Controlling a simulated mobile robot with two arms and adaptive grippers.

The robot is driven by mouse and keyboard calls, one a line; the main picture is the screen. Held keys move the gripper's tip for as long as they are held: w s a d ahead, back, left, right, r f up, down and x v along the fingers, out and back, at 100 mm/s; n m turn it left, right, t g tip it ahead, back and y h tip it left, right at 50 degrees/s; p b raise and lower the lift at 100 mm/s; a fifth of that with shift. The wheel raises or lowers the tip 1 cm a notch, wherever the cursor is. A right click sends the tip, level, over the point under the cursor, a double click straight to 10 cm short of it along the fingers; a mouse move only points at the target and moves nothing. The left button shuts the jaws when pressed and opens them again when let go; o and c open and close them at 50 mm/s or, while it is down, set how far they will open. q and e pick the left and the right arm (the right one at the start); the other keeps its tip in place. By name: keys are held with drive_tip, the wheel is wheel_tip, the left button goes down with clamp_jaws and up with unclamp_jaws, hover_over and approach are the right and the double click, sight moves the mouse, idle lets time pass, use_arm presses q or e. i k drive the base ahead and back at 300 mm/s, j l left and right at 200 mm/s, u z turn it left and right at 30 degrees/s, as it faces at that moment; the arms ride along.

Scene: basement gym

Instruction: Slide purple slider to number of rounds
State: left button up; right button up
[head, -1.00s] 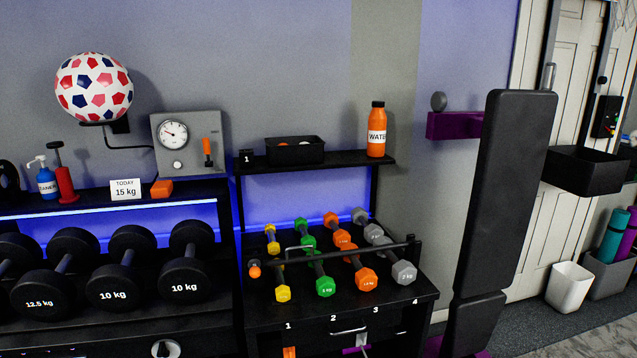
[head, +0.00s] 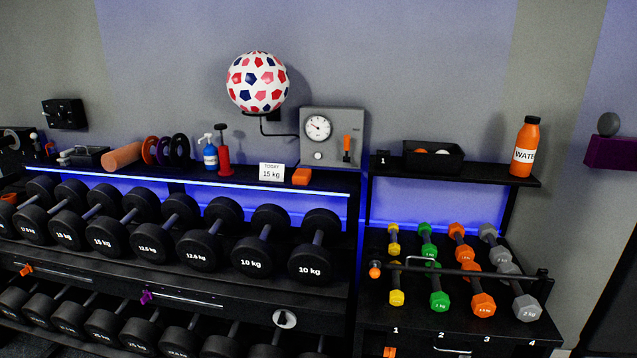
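A small purple slider (head: 147,297) sits on a track (head: 185,301) along the front of the dumbbell rack, between the two rows of dumbbells. It is near the left end of that track. An orange slider (head: 26,270) sits on another track (head: 60,273) further left. Any marks along the tracks are too small to read. No sign giving a number of rounds is readable. Neither of my grippers is in view.
A card (head: 271,172) reads "TODAY 15 kg". A gauge box (head: 333,137) with an orange lever stands beside it. A small-dumbbell stand (head: 455,342) numbered 1 to 4 is at right, below a shelf with a water bottle (head: 525,146). Dumbbells fill the rack.

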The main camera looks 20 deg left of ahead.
sight(147, 296)
drive_tip(key=u, duration=1.9)
